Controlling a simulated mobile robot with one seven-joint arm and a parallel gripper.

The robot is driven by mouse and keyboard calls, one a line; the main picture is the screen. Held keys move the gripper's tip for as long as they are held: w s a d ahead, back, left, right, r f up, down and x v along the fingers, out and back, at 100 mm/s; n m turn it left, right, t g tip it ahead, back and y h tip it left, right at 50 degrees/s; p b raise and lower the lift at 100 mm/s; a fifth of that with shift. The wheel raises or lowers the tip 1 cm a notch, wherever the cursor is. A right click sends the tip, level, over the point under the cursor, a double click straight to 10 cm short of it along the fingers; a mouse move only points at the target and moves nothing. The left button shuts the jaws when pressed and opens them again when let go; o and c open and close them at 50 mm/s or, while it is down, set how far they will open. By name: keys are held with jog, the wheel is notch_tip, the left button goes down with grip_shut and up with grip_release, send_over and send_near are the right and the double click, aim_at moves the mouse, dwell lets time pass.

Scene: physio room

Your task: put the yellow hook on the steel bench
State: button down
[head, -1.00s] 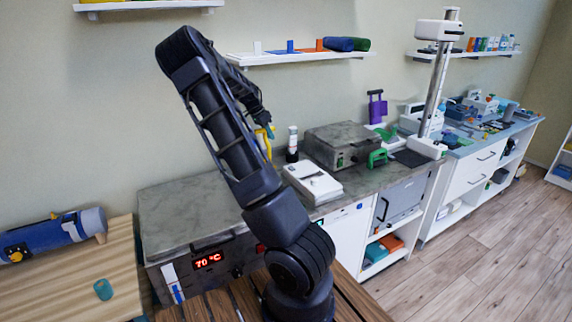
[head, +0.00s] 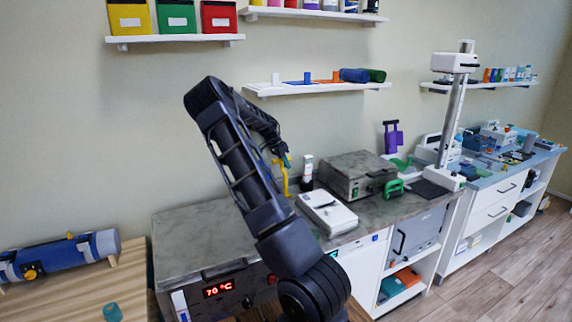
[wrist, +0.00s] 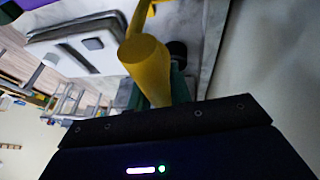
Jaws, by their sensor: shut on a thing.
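The yellow hook (head: 282,180) hangs from my gripper (head: 282,158), above the back of the grey-topped steel bench (head: 374,212) and left of a dark bottle with a white cap. In the wrist view the hook (wrist: 147,62) is large, its rounded yellow end close to the camera. My gripper's greenish fingers (wrist: 178,86) are shut on it, partly hidden behind it. In the head view my arm hides part of the bench front, and the exact gap between hook and benchtop is unclear.
On the bench are a white flat device (head: 327,212), the bottle (head: 307,174), a grey heater box (head: 355,175) and a green clamp (head: 393,188). A wide grey unit (head: 200,235) reading 70 °C stands left. A shelf (head: 318,88) hangs above.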

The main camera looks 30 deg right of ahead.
jog(key=shift+f, duration=0.1)
jog(key=c, duration=1.3)
grip_release()
jog(key=shift+v, duration=2.1)
